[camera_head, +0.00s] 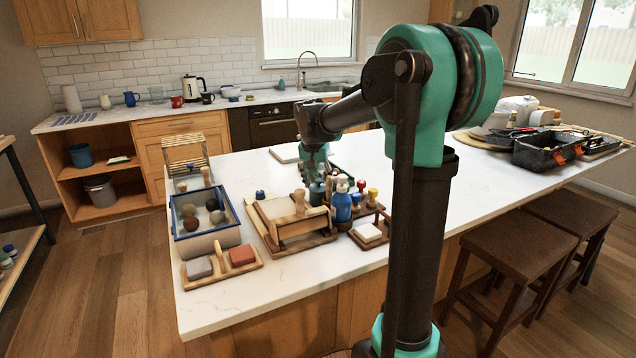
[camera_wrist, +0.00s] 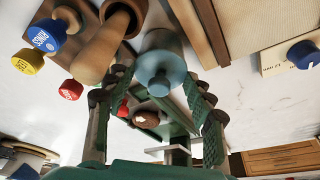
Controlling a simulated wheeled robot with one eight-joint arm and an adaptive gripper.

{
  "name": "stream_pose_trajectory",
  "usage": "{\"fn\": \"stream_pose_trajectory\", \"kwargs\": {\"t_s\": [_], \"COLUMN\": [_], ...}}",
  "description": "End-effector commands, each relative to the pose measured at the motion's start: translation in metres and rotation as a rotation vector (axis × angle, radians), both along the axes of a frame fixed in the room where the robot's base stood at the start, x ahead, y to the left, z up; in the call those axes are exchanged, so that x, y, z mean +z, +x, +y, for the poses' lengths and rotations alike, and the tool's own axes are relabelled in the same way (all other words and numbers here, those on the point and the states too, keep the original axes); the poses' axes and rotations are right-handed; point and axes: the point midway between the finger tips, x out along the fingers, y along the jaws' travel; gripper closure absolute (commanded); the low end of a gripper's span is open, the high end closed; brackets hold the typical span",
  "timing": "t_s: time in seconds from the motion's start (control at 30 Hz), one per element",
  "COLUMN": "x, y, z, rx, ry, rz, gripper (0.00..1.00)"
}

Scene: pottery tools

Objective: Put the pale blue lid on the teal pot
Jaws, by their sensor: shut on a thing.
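My gripper (camera_head: 313,172) points down over the left part of the island. In the wrist view its two fingers (camera_wrist: 160,85) stand either side of the pale blue lid (camera_wrist: 160,68), shut on it, with the lid's round knob toward the camera. The teal pot (camera_head: 317,192) stands below my gripper, just left of a blue bottle. In the wrist view a grey-teal body, seemingly the pot (camera_wrist: 158,41), shows right behind the lid. I cannot tell whether lid and pot touch. The lid is not clear in the head view.
A blue pump bottle (camera_head: 342,206) and a rack of colored stampers (camera_head: 372,195) stand close on the right. A wooden board with a roller (camera_head: 290,222) lies at front left. A tub of balls (camera_head: 207,240) is further left.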

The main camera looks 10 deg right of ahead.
Motion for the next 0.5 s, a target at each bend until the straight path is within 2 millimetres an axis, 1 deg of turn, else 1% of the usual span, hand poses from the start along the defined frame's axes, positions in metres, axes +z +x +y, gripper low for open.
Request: {"fn": "stream_pose_trajectory", "kwargs": {"t_s": [0.13,0.17,0.3,0.5], "x": [-0.0028,-0.0024,-0.0022,-0.0022], "y": [0.0002,0.0001,0.0000,0.0000], "z": [0.0000,0.0001,0.0000,0.0000], "rx": [0.000,0.000,0.000,0.000], "ry": [0.000,0.000,0.000,0.000], "rz": [0.000,0.000,0.000,0.000], "gripper": [0.75,0.43,0.26,0.26]}}
